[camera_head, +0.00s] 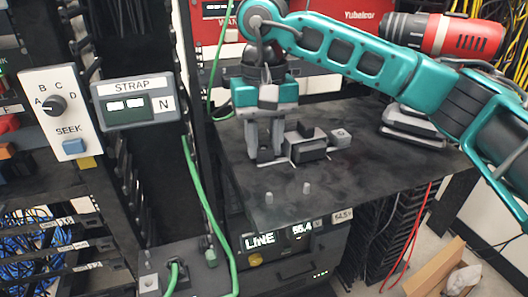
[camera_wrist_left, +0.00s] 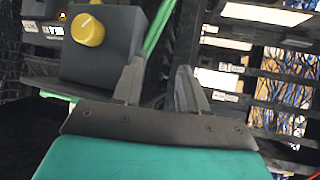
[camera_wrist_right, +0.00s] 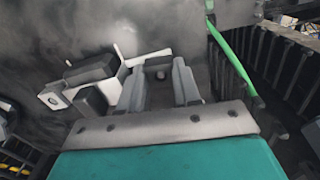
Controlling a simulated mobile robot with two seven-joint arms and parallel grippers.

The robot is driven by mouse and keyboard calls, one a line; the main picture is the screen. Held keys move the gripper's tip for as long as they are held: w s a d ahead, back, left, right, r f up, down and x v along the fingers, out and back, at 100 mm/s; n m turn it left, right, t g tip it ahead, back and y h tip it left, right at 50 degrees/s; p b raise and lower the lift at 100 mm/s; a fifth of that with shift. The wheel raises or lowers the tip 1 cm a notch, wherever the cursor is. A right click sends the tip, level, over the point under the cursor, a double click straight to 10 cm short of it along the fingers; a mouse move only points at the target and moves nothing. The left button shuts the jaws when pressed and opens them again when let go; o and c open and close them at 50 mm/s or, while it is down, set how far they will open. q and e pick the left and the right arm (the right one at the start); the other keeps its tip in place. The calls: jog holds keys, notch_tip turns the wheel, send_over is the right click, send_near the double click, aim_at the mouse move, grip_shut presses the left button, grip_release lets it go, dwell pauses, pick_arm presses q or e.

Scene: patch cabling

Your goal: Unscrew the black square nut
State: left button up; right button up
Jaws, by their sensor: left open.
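My right gripper (camera_head: 265,158) points straight down at the dark table plate, its two grey fingers a little apart. In the right wrist view, the fingers (camera_wrist_right: 162,88) stand either side of a small dark piece (camera_wrist_right: 160,72) with a round feature on it. This may be the black square nut, but the fingers hide most of it and I cannot tell whether they touch it. My left gripper (camera_wrist_left: 157,85) shows only in its own wrist view. It is open and empty beside a black box (camera_wrist_left: 100,50) with a yellow knob (camera_wrist_left: 88,29).
Just right of the right gripper sits a dark block (camera_head: 306,148) with a grey end piece (camera_head: 341,138). Two short pegs (camera_head: 306,188) stand near the plate's front. A green cable (camera_head: 200,190) hangs by the rack at left. A red-black power tool (camera_head: 445,34) is at back right.

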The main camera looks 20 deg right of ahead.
jog(key=shift+o, duration=0.5)
jog(key=shift+r+p, duration=1.15)
jog(key=shift+r, duration=0.4)
jog(key=shift+w, duration=0.1)
jog(key=o, duration=0.6)
jog(key=shift+c, duration=0.2)
jog(key=c, duration=0.5)
